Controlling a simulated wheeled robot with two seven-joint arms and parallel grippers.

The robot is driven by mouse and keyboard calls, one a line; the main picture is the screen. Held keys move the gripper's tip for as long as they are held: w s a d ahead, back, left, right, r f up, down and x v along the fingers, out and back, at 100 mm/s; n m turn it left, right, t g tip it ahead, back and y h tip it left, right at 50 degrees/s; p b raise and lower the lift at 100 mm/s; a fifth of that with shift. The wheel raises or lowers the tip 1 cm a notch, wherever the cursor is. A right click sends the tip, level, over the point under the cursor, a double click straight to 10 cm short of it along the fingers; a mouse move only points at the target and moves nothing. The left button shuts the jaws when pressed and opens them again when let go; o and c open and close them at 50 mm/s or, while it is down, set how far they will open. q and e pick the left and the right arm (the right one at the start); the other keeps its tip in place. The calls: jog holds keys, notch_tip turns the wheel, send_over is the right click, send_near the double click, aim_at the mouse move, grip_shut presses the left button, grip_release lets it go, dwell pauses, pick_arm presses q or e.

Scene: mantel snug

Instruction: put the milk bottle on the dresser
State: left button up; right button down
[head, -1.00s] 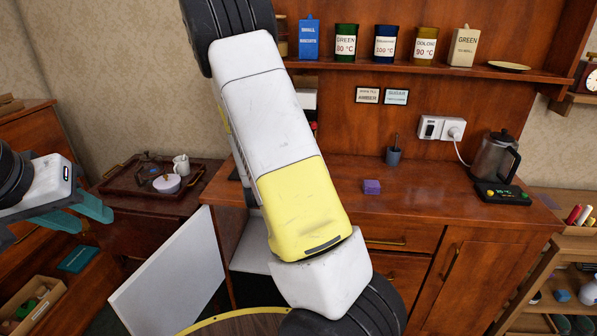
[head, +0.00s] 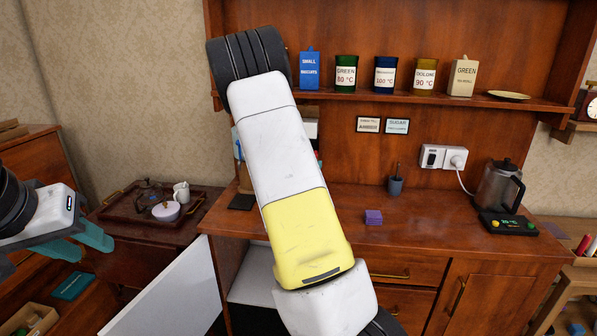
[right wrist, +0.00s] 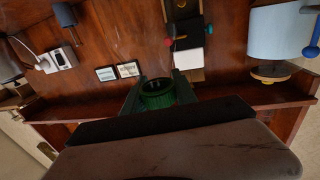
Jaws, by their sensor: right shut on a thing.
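The dresser (head: 440,204) is the reddish wooden unit with a broad top, drawers below and a shelf above. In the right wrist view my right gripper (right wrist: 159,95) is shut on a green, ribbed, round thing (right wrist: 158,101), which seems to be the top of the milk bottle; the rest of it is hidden. Dresser wood lies behind it in that view. In the head view my right arm covers the middle of the dresser, and the right gripper and bottle do not show. My left gripper (head: 80,243) is open and empty at the left, before the side table.
A purple block (head: 373,216), a grey cup (head: 395,185) and a kettle (head: 499,185) stand on the dresser top. Between block and kettle the top is clear. Canisters (head: 384,73) line the shelf. A tray (head: 130,216) with tea things sits on the left side table.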

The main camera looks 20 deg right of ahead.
jog(key=w+d+f, duration=0.4)
jog(key=w+d, duration=0.1)
jog(key=d, duration=0.2)
jog(key=shift+w, duration=0.4)
jog(key=shift+f, duration=0.25)
jog(key=c, duration=1)
grip_release()
